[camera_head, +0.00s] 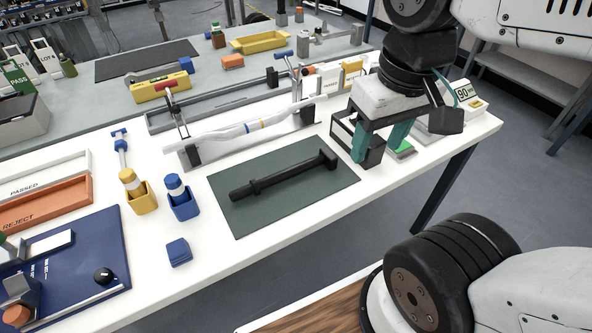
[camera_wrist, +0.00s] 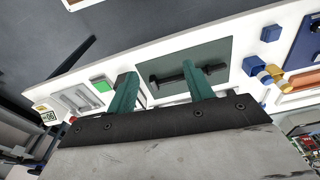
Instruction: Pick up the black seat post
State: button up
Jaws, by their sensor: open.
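The black seat post (camera_head: 285,177) lies flat on a dark green mat (camera_head: 240,220) on the white table. It has a thick clamp-like head at its right end and a collar nearer its left end. My gripper (camera_head: 376,146) is above the table to the right of the mat, its two teal fingers apart and empty. In the wrist view the seat post (camera_wrist: 172,77) shows beyond the fingers, partly hidden by one of them. The open gripper (camera_wrist: 160,90) does not touch it.
A black-framed box (camera_head: 343,133) stands beside the mat's right end, close to my fingers. A long grey fixture (camera_head: 250,136) stands behind the mat. Yellow (camera_head: 143,200) and blue (camera_head: 183,205) cups and a blue block (camera_head: 179,252) are to the left.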

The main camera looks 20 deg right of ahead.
aim_at(327, 157)
jog(key=z, duration=1.25)
jog(key=k, duration=0.9)
jog(key=u, duration=1.35)
jog(key=i, duration=0.5)
